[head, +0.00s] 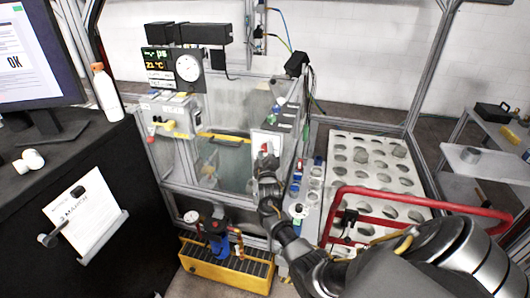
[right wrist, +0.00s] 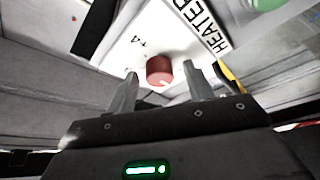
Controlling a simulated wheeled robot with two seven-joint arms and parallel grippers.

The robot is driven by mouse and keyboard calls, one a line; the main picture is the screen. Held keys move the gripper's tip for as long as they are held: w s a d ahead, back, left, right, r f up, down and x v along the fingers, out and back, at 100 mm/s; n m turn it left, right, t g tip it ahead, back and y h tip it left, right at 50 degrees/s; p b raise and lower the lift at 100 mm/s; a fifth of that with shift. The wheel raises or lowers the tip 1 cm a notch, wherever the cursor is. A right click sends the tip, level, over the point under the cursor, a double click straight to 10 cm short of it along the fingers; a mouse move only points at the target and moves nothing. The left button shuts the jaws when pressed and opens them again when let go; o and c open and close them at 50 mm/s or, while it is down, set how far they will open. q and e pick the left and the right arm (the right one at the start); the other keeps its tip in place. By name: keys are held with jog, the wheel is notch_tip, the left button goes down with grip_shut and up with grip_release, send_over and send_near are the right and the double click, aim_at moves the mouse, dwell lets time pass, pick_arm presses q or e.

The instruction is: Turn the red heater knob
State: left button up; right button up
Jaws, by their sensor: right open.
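The red heater knob (right wrist: 159,68) sits on a white panel (right wrist: 150,35) with a HEATER label (right wrist: 205,25) and a small "+4" mark. In the right wrist view my right gripper (right wrist: 160,76) is open, with one finger on each side of the knob in the picture. I see no contact; how far the fingertips are from the knob is hard to judge. In the head view my right gripper (head: 266,165) is at the white heater panel (head: 265,138) on the machine's front, and it partly hides the knob. My left gripper is not in view.
A clear-walled machine frame (head: 225,165) surrounds the panel. A yellow crate (head: 225,268) stands below. A red tube rail (head: 420,196) and a tray with round holes (head: 375,160) are at the right. A black desk (head: 70,190) with a monitor is at the left.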

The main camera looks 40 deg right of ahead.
jog(key=c, duration=1)
jog(key=shift+o, duration=0.2)
jog(key=shift+f+m+h+b, duration=0.3)
jog(key=shift+m+b, duration=0.2)
jog(key=shift+b, duration=0.35)
jog(key=m+g+h+b, duration=0.1)
jog(key=m+b, duration=0.2)
jog(key=m+h+b, duration=0.2)
jog(key=m+b, duration=0.2)
jog(key=m+g+h+b, duration=0.1)
jog(key=m+b, duration=0.3)
jog(key=shift+w+a+f+g+h, duration=0.2)
jog(key=shift+g+h, duration=0.1)
jog(key=shift+h, duration=0.1)
jog(key=m+g+h+b, duration=0.1)
jog(key=m+b, duration=0.1)
jog(key=m, duration=0.1)
jog(key=shift+r, duration=0.1)
jog(key=shift+r+m+b, duration=0.1)
jog(key=shift+m+b, duration=0.3)
jog(key=shift+b, duration=0.15)
jog(key=shift+m+g, duration=0.4)
jog(key=shift+r, duration=0.1)
